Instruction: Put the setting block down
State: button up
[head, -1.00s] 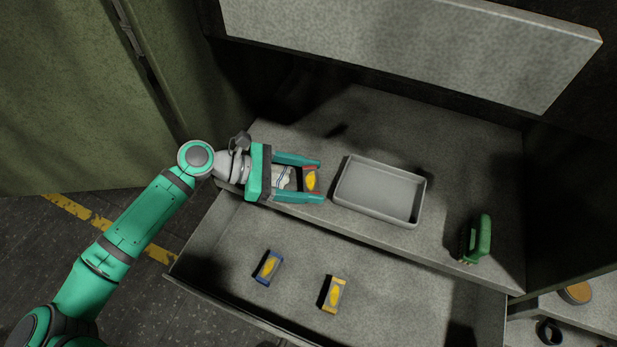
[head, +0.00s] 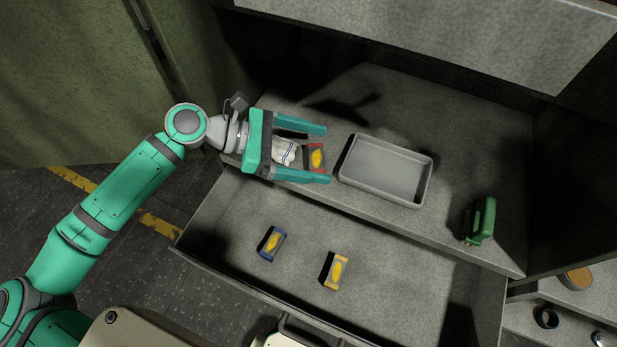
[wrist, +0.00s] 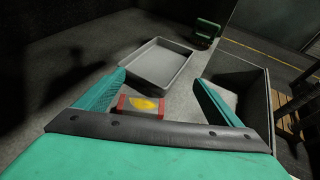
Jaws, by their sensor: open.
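My gripper (head: 326,155) is open, with one teal finger on each side of the block. A gap shows on the far side; the near finger is close to the block, and I cannot tell whether they touch. In the wrist view, my gripper (wrist: 160,77) has its fingers spread wide and the block between them, nearer the left finger.
A grey tray (head: 345,170), empty, stands just right of the block. A green-handled tool (head: 482,220) is farther right. The open drawer below holds a blue-ended block (head: 271,244) and a yellow-ended block (head: 335,270).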

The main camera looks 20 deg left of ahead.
jog(key=s+d+r, duration=0.3)
jog(key=s+r, duration=0.3)
jog(key=s, duration=0.5)
jog(key=shift+d+r, duration=0.15)
jog(key=shift+r, duration=0.25)
jog(key=shift+w, duration=0.1)
